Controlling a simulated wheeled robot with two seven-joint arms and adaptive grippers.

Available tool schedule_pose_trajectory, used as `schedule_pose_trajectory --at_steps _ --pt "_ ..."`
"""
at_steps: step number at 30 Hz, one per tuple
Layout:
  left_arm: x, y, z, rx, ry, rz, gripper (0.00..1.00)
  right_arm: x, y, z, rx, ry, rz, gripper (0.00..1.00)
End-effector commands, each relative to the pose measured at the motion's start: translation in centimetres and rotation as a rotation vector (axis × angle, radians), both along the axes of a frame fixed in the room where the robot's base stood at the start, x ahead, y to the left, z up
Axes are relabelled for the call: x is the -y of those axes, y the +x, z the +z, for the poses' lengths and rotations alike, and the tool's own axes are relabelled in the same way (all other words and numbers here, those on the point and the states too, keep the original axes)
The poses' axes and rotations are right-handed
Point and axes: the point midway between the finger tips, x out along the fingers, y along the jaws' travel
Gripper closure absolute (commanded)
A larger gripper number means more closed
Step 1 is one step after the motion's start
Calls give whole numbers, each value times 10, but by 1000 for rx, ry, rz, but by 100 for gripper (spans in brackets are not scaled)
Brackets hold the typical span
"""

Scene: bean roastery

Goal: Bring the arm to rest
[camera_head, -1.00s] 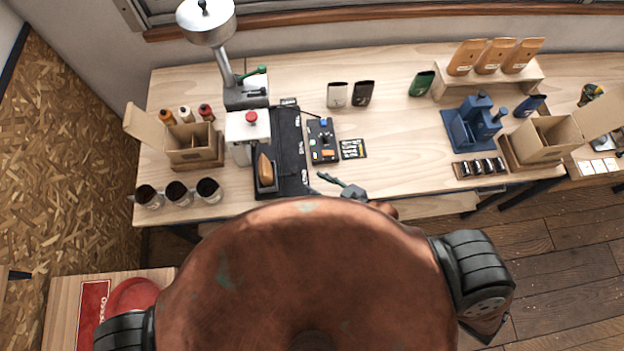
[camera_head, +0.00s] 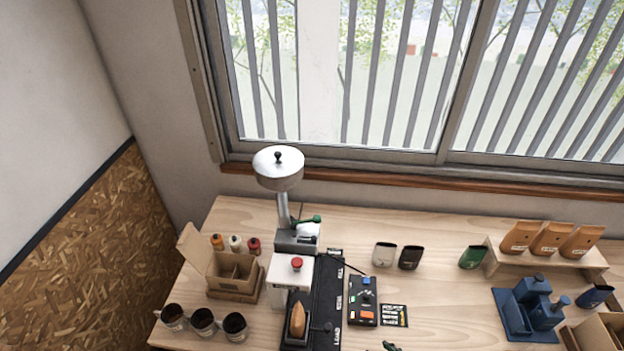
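A small dark green-grey tip (camera_head: 390,346) shows at the bottom edge, right of the middle. It looks like the end of one of my grippers, probably the right, but too little shows to tell whether it is open or shut. It appears in front of the bench, with no object seen in it. My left gripper and the rest of both arms are out of view.
A wooden bench (camera_head: 440,285) carries a machine with a silver hopper (camera_head: 278,170), a control box (camera_head: 362,301), an open carton (camera_head: 235,275), several cups and bags, and a blue device (camera_head: 527,308). Bare wood lies around the bags. A window (camera_head: 350,80) is behind.

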Motion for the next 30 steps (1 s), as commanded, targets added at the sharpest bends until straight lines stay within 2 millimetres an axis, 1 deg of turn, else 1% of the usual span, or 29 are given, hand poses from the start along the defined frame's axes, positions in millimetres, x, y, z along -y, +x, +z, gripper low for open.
schedule_pose_trajectory --at_steps 1,3,6,12,18,19,21,26,29,30 --pt "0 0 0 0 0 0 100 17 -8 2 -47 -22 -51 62" --pt "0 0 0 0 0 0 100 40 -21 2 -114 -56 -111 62" --pt "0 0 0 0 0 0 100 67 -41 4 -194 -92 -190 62" --pt "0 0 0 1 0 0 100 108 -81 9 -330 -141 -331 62" --pt "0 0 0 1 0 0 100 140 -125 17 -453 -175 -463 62" --pt "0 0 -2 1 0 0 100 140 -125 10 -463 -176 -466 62" --pt "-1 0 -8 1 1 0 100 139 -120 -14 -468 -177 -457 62" --pt "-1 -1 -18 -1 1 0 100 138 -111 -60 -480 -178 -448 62" --pt "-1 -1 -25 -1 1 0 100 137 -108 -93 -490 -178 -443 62" --pt "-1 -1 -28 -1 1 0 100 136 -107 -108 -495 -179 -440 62"
